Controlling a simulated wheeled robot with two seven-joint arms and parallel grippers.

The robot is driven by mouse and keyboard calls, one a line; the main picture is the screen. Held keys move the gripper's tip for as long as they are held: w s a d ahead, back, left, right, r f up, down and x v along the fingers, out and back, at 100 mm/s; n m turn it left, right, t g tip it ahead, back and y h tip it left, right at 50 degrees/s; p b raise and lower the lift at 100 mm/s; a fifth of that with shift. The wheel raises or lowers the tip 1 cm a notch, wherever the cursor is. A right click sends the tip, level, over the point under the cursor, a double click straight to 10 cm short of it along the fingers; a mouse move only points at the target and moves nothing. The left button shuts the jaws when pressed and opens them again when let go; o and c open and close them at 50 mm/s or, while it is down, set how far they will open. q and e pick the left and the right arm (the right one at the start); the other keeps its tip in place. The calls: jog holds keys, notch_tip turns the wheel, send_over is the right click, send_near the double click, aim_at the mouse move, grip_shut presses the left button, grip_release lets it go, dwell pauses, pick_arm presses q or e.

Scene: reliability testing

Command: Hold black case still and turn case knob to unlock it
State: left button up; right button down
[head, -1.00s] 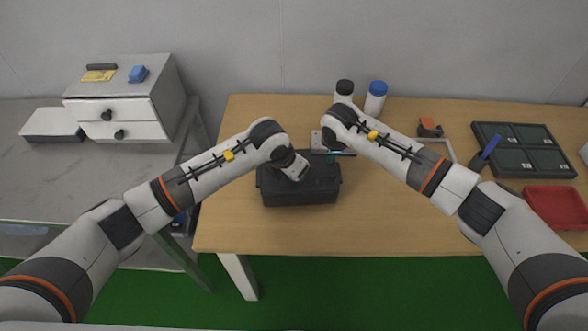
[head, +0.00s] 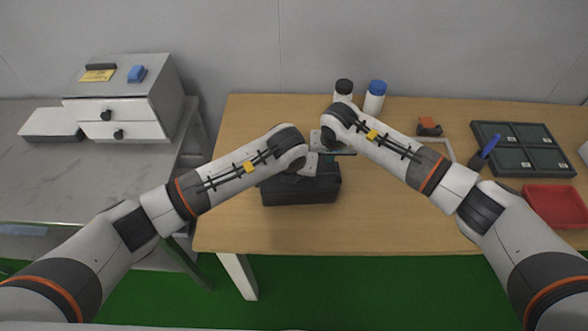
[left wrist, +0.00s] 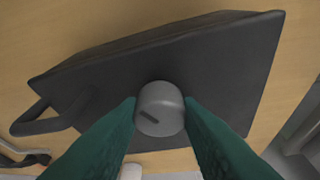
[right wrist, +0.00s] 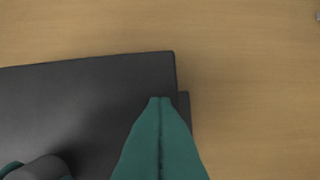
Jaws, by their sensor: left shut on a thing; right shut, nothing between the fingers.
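The black case (head: 300,192) lies on the wooden table; its dark top also shows in the left wrist view (left wrist: 190,60). A grey round knob (left wrist: 160,108) with a dark slot sits on the case top. My left gripper (left wrist: 160,110) is shut on the knob, one green finger on each side. In the right wrist view the knob (right wrist: 42,168) shows at the lower left. My right gripper (right wrist: 160,100) is shut and empty, its fingertips over the case's edge; I cannot tell if they touch it. The head view hides the knob behind my left gripper.
Two bottles, one black-capped (head: 344,90) and one blue-capped (head: 376,97), stand behind the case. A dark compartment tray (head: 522,150) and a red tray (head: 556,206) are at the right. A grey drawer unit (head: 130,98) stands left. The table front is clear.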

pick_arm(q)
jog(key=shift+s+d+n, duration=0.1)
jog(key=shift+d+n, duration=0.05)
jog(key=shift+n, duration=0.45)
jog(key=shift+y, duration=0.3)
jog(key=o, duration=1)
jog(key=shift+r, duration=0.1)
jog(key=v, duration=1.2)
